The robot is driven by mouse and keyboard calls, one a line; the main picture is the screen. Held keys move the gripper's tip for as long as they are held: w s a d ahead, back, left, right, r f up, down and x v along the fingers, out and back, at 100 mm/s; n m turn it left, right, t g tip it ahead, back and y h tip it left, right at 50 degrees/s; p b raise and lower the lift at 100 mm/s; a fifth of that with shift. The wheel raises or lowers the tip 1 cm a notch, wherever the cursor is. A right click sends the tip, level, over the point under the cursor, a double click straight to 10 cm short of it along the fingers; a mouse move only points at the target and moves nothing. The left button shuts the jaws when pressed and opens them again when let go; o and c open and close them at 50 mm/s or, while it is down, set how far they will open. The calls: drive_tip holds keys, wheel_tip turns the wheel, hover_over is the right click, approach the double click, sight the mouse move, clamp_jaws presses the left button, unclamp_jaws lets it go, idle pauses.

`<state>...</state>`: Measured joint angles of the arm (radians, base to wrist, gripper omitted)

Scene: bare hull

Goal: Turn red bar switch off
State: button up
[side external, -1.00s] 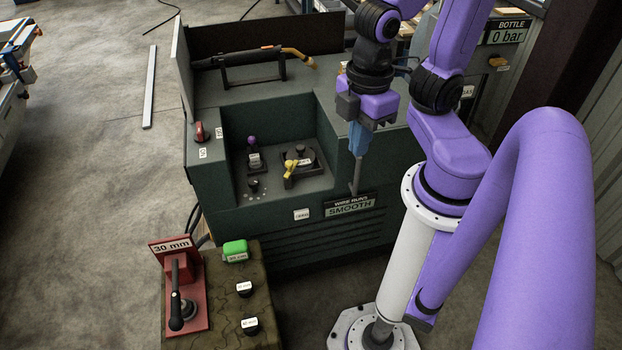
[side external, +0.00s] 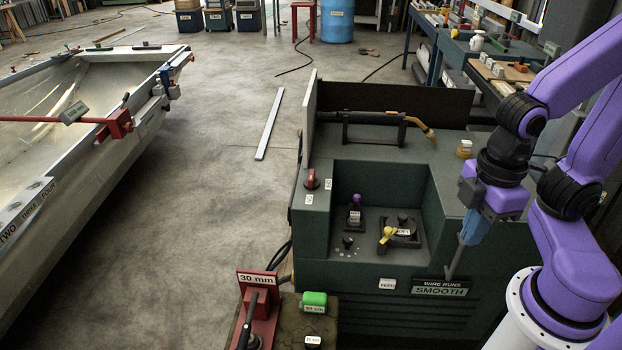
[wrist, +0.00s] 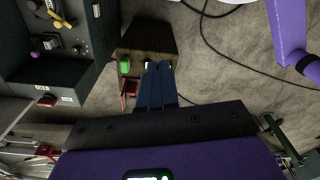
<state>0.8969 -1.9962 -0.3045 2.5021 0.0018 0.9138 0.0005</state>
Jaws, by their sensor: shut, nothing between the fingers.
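The red bar switch (side external: 312,180) sits on the top left ledge of the dark green machine (side external: 400,300), with two small white labels beside it. It also shows at the left of the wrist view (wrist: 47,101). My gripper (side external: 452,268) is at the machine's front right, near the WIRE RUNS SMOOTH sign (side external: 440,288), well to the right of the switch and apart from it. Its blue fingers point down, shut and empty; they also show in the wrist view (wrist: 158,66). The labels are too small to read.
The machine's recess holds a purple-knobbed lever (side external: 355,200) and a yellow handle (side external: 387,235). A black torch (side external: 375,117) lies on a rack behind. A red lever box (side external: 262,310) and a green button (side external: 314,298) stand at the front left. Open floor lies left.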

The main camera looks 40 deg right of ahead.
drive_tip(key=o, duration=0.5)
drive_tip(key=shift+w, duration=0.1)
drive_tip(key=shift+o, duration=0.8)
drive_tip(key=w+a+r+m+t, duration=0.1)
drive_tip(key=w+a+m, duration=0.3)
drive_tip(key=w, duration=0.7)
drive_tip(key=shift+a+m, duration=0.3)
drive_tip(key=shift+m, duration=0.3)
drive_tip(key=w+a+m+h, duration=0.15)
drive_tip(key=w+m, duration=0.35)
drive_tip(key=w, duration=0.7)
drive_tip(key=m+t+h, duration=0.2)
drive_tip(key=m, duration=0.9)
hover_over(312, 175)
drive_tip(key=s+a, duration=0.5)
wheel_tip(312, 175, down, 4)
drive_tip(key=x, duration=1.7)
drive_tip(key=shift+w+d+r, duration=0.1)
drive_tip(key=shift+w, duration=0.1)
clamp_jaws()
